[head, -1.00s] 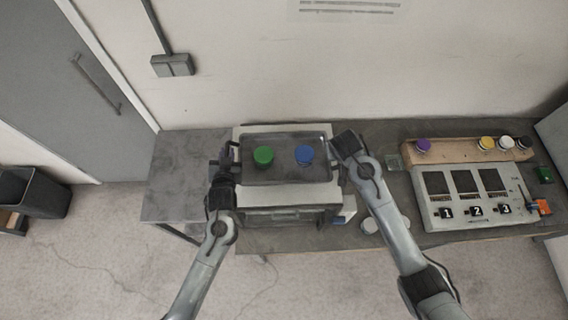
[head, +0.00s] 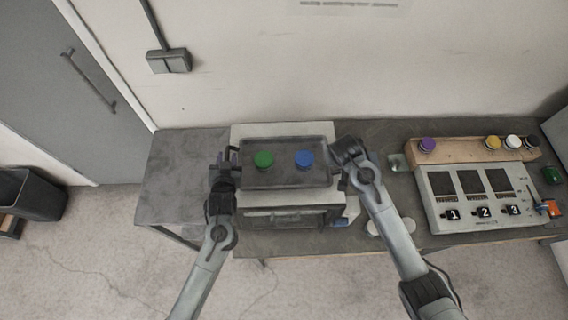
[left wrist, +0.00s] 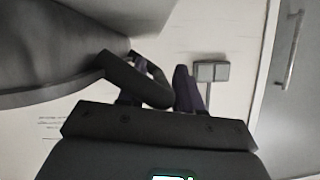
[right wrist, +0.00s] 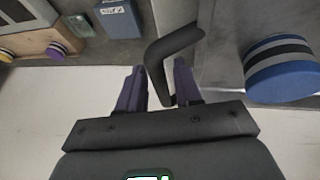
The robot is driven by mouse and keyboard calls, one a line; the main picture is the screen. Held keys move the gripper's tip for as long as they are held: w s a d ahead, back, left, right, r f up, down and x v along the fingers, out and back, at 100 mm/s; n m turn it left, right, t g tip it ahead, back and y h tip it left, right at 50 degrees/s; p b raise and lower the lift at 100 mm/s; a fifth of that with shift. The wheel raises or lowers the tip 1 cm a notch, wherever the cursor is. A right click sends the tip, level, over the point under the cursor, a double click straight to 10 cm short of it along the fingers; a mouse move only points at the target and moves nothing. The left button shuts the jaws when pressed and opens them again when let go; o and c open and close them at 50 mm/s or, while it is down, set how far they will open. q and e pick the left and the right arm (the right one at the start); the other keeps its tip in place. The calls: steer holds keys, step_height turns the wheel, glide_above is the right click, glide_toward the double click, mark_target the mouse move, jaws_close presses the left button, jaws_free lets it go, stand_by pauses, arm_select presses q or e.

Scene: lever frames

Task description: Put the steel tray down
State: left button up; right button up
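The steel tray (head: 285,179) lies flat over the pale top of a box-like unit and appears to rest on it. A green puck (head: 264,160) and a blue puck (head: 304,159) stand on it; the blue one also shows in the right wrist view (right wrist: 282,72). My left gripper (head: 225,163) is at the tray's left handle; in the left wrist view its fingers stand apart around the dark handle (left wrist: 140,80). My right gripper (head: 341,165) is at the right handle; in the right wrist view its fingers stand apart with the handle (right wrist: 160,65) between them.
The box-like unit (head: 290,218) stands on a dark bench (head: 180,180), which is clear on the left. At the right are a numbered panel (head: 482,208) and a wooden rack (head: 465,151) with several coloured pucks. A wall is behind.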

arm_select(q)
steer(key=shift+o, duration=0.6)
arm_select(e)
steer(key=shift+o, duration=0.6)
arm_select(q)
steer(key=shift+s, duration=0.1)
steer(key=v, duration=1.1)
steer(key=shift+s+r, duration=0.1)
steer(key=shift+s, duration=0.05)
arm_select(e)
steer(key=shift+r, duration=0.15)
arm_select(q)
steer(key=shift+s+r, duration=0.1)
arm_select(e)
steer(key=shift+a+r, duration=0.1)
steer(key=shift+r, duration=0.05)
steer(key=v, duration=1.1)
steer(key=shift+s+r, duration=0.15)
steer(key=shift+r, duration=0.05)
